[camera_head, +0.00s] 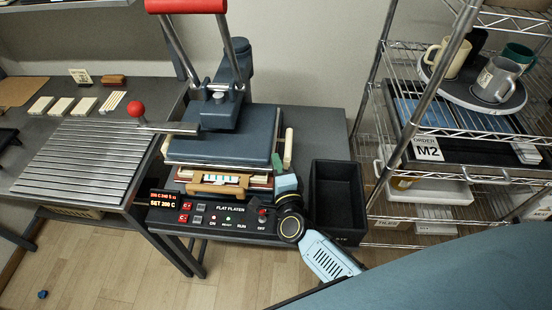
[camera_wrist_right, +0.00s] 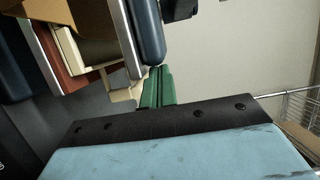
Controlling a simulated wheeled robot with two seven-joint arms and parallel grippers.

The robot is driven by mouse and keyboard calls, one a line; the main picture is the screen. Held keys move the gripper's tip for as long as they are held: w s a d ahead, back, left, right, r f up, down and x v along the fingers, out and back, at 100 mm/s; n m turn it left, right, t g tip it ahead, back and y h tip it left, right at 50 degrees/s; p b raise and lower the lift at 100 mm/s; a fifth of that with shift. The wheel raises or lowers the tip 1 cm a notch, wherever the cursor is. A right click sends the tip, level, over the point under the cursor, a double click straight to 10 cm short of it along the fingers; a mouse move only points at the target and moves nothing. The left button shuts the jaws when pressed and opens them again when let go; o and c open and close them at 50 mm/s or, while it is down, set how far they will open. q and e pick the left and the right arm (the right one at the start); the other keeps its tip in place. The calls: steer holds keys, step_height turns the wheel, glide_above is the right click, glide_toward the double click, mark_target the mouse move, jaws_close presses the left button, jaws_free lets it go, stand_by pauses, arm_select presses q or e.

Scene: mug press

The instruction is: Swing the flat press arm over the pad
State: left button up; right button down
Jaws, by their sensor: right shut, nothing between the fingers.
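The flat press stands on the dark bench in the head view. Its dark blue upper platen (camera_head: 222,148) lies above the layered lower part, whose pale and reddish edges show at the front; the pad's top is hidden. A rod with a red ball knob (camera_head: 136,109) sticks out to the left. A wooden handle (camera_head: 218,190) is at the front. My right gripper (camera_head: 277,161) is at the press's right side, shut and empty. Its green fingers (camera_wrist_right: 155,88) show together beside the press's edge in the right wrist view; contact is unclear. My left gripper is out of view.
A red-gripped lever (camera_head: 186,6) rises above the press. A control panel (camera_head: 228,222) lies in front, and an empty black bin (camera_head: 338,190) stands right. A slatted metal table (camera_head: 80,160) is left. A wire rack (camera_head: 385,120) holds mugs on a tray (camera_head: 450,88).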

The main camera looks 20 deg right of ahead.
steer(key=shift+a+f+y, duration=0.1)
steer(key=shift+a+y, duration=0.2)
steer(key=shift+a, duration=0.25)
steer(key=s+d, duration=0.2)
steer(key=s, duration=0.9)
steer(key=shift+s+d, duration=0.15)
steer(key=shift+s, duration=0.15)
